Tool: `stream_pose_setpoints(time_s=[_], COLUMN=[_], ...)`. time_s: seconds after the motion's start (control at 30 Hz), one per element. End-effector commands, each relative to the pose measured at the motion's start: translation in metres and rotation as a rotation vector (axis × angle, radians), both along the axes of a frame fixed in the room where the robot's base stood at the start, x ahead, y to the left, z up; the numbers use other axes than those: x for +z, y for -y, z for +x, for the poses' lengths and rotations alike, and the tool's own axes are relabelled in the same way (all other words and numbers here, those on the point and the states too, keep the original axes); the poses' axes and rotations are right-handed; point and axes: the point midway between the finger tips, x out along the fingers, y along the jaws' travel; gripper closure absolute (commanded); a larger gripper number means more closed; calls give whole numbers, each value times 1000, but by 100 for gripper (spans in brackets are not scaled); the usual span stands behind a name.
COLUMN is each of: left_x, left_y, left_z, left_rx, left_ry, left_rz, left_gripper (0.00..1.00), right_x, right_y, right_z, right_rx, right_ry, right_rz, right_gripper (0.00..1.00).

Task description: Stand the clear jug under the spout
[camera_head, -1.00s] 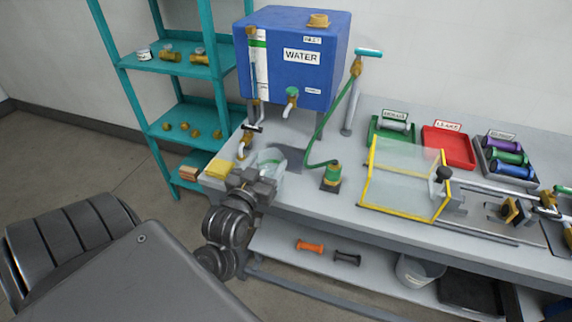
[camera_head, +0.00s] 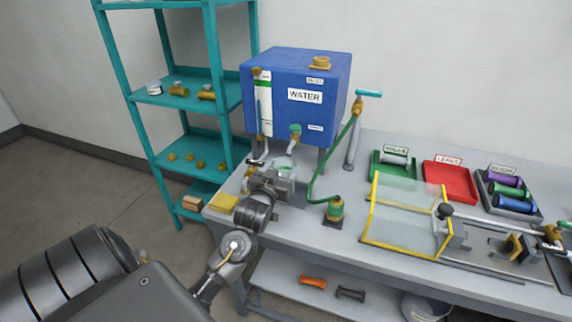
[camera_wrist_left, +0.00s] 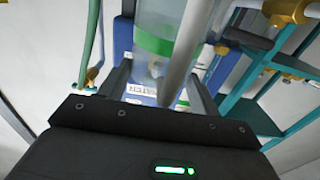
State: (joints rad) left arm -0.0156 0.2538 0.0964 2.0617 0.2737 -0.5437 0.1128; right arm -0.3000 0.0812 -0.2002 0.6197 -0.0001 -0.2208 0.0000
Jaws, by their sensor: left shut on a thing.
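The clear jug (camera_head: 287,164) is mostly hidden behind my left gripper (camera_head: 274,178) in the head view; only part of its clear, greenish upper end shows. My left gripper is shut on it. In the left wrist view the clear jug (camera_wrist_left: 165,15) has a green band and stands between my two fingers (camera_wrist_left: 160,90), with a grey bar in front of it. The spout (camera_head: 294,134), brass with a green top, sticks out of the front of the blue water tank (camera_head: 270,95). The jug appears just below the spout; I cannot tell if it touches the bench.
A second brass outlet with a pipe (camera_head: 260,145) is left of the spout. A yellow block (camera_head: 222,202) lies on the bench's left end. A teal shelf (camera_head: 183,140) stands at left.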

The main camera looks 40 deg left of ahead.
Motion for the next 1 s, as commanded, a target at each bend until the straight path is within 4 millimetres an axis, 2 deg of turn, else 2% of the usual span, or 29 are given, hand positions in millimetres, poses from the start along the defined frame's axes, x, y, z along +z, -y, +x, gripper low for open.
stream_pose_setpoints(time_s=[0.17, 0.4, 0.53, 1.0], left_x=[0, 2, -14, -22], left_y=[-1, -14, -13, -13], left_z=[5, 41, 39, 38], left_rx=[0, 0, -2, -1], left_ry=[-1, 0, -3, -1], left_rz=[1, 1, -1, 0], left_gripper=[72, 72, 72, 72], right_x=[1, 9, 13, 9], right_y=[1, 1, 1, -1], right_z=[1, 1, 1, 0], right_rx=[0, 0, 0, -1], right_ry=[2, 2, 3, 2], right_rz=[-1, -1, 0, 1], right_gripper=[64, 64, 64, 64])
